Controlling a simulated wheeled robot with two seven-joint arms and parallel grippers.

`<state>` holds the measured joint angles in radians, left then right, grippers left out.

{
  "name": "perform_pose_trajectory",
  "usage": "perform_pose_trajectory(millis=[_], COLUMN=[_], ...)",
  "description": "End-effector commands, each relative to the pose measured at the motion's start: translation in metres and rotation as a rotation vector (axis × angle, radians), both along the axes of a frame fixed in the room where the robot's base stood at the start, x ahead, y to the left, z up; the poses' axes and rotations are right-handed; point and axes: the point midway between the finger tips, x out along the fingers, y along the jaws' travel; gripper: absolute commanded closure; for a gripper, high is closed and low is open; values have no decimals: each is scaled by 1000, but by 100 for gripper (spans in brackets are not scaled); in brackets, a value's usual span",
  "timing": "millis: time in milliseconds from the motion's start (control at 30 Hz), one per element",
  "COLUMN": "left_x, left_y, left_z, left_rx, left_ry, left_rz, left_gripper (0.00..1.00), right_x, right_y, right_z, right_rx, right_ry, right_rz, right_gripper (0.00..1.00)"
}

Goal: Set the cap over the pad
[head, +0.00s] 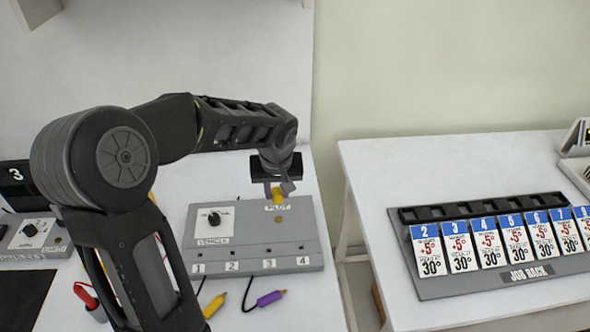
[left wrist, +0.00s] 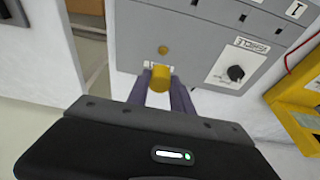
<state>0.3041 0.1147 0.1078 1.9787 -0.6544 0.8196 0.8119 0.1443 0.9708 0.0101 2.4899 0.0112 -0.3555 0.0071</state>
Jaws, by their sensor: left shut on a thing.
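A small yellow cap (head: 278,195) is in my left gripper (head: 277,189), above the grey control box (head: 240,252) beside the PILOT label (head: 277,207). In the left wrist view the gripper's two fingers (left wrist: 164,88) are shut on the sides of the cap (left wrist: 160,75). A small round amber spot (head: 279,219), perhaps the pad, is uncovered on the box and also shows just past the cap in the left wrist view (left wrist: 163,49). I cannot tell whether the cap touches the box. My right gripper is not in view.
The box has a black knob (head: 214,218) and numbered slots along its front. Yellow (head: 215,305) and purple (head: 271,298) plugs lie in front. Another box with a knob (head: 30,231) stands left. A job rack (head: 480,283) with cards is on the right table, across a gap.

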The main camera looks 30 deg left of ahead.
Motion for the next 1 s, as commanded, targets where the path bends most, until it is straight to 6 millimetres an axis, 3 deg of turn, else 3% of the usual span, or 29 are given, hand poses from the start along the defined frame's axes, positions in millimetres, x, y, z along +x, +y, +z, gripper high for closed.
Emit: perform_pose_trajectory(millis=[467,1000], left_x=[0,-1], left_y=[0,0], left_z=[-3,-54], left_rx=[0,0], left_ry=[0,2], left_rz=[0,-1], left_gripper=[100,100], right_x=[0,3], right_y=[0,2], right_z=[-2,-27], right_rx=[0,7], right_ry=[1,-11], right_rz=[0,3], right_gripper=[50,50])
